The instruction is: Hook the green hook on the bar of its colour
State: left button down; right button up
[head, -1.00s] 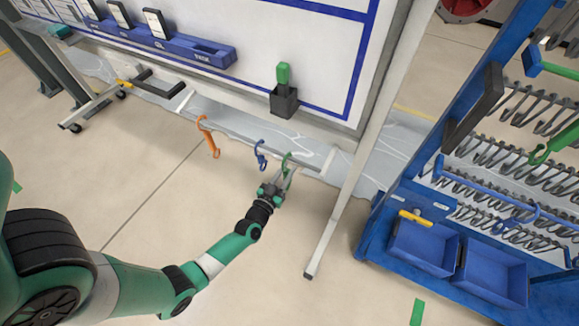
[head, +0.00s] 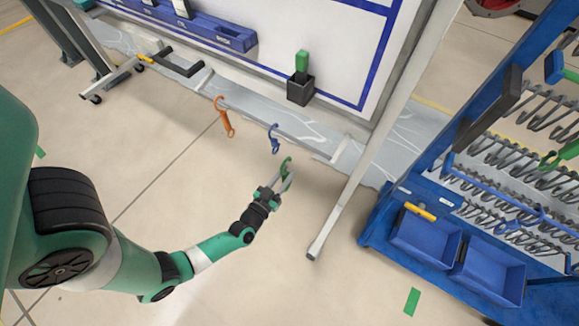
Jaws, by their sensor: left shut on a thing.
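The green hook (head: 286,164) is between the fingers of my left gripper (head: 282,178), which is shut on it. The gripper holds it in front of the whiteboard's lower ledge, just below the blue hook. Part of the green hook is hidden by the fingers. A green bar (head: 562,154) with a curled end shows at the right edge on the blue rack (head: 370,222). It is cut off by the picture edge. The held hook is well to the left of this bar. My right gripper is not in view.
An orange hook (head: 226,122) and a blue hook (head: 274,140) hang along the ledge. A white board leg (head: 340,205) stands between my left gripper and the rack. Blue bins (head: 425,240) sit low on the rack. Open floor lies in front.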

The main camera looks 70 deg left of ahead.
pick_arm(q)
jog(key=shift+p+v, duration=0.7)
jog(key=shift+v, duration=1.35)
jog(key=shift+a, duration=0.1)
